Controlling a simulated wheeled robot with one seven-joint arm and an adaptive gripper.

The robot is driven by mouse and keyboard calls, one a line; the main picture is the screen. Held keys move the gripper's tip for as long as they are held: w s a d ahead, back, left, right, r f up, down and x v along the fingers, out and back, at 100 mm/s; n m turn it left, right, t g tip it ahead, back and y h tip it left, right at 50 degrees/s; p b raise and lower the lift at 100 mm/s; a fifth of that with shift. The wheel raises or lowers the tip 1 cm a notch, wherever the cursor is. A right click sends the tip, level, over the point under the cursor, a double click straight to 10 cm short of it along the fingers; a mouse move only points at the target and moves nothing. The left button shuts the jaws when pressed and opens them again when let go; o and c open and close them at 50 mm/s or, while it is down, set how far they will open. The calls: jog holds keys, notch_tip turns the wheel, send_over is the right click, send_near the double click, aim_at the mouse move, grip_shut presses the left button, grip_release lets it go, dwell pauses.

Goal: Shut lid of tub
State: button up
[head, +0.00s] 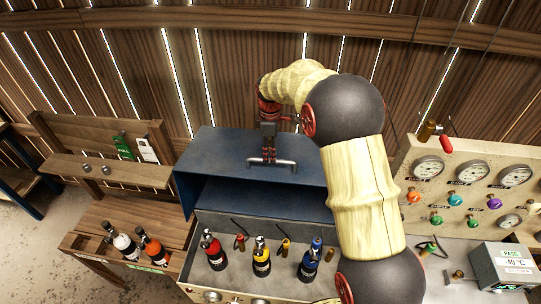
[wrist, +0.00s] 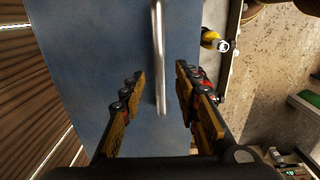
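The tub (head: 200,222) is a grey case with a dark blue lid (head: 215,155). The lid is raised at the back, leaving the front open, and bottles show inside. A silver bar handle (head: 287,163) is on the lid's face; it also shows in the wrist view (wrist: 157,40). My gripper (head: 269,158) is over the lid at the handle. In the wrist view my gripper (wrist: 161,73) is open, with a finger on each side of the bar and visible gaps. I cannot tell its exact depth relative to the bar.
A red-capped bottle (head: 213,250), a yellow one (head: 261,258) and a blue one (head: 309,262) stand in the tub. A wooden bench (head: 110,215) with bottles is at left. A gauge panel (head: 450,190) and grey box (head: 503,265) are at right. A plank wall stands behind.

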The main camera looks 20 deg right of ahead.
jog(key=shift+f, duration=1.45)
jog(key=shift+c, duration=0.8)
grip_shut()
